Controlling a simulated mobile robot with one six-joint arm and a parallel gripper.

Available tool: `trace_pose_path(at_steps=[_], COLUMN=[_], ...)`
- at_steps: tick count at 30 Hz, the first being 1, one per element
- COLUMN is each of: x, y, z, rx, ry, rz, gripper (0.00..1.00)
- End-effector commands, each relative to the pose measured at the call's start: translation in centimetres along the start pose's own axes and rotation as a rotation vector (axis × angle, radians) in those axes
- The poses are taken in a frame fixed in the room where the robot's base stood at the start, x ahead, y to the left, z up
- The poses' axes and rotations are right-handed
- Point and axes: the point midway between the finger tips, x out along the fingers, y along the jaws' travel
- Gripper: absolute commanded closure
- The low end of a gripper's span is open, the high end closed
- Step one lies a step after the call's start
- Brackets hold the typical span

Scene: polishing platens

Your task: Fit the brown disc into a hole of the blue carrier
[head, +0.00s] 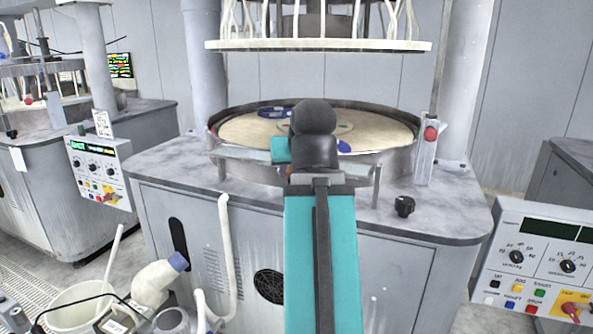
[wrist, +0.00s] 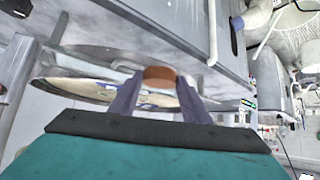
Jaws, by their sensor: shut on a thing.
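In the wrist view my gripper (wrist: 158,82) is shut on the brown disc (wrist: 160,73), which sits between the two fingertips. A blue carrier (head: 273,113) lies at the back left of the round tan platen (head: 240,130). Another blue piece (head: 343,146) shows just right of my arm, mostly hidden by it. In the wrist view the platen (wrist: 75,92) is seen at a low slant beyond the left finger, apart from the disc. The carrier holes are too small to make out.
A raised metal rim (head: 395,155) surrounds the platen. A white upper ring (head: 320,45) with hanging hoses is above it. A post with a red button (head: 430,134) stands at the right and a black knob (head: 404,206) on the machine top. A control panel (head: 545,258) is at lower right.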

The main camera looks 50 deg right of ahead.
Motion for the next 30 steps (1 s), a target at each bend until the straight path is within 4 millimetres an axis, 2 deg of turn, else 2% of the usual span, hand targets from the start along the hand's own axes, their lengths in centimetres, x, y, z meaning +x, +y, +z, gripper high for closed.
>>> trace_pose_path(at_steps=[4,30], x=[0.1,4.0], y=[-0.2,1.4], z=[0.6,-3.5], rx=[0.02,0.02], ry=[0.009,0.007], rz=[0.02,0.02], gripper=[0.8,0.8])
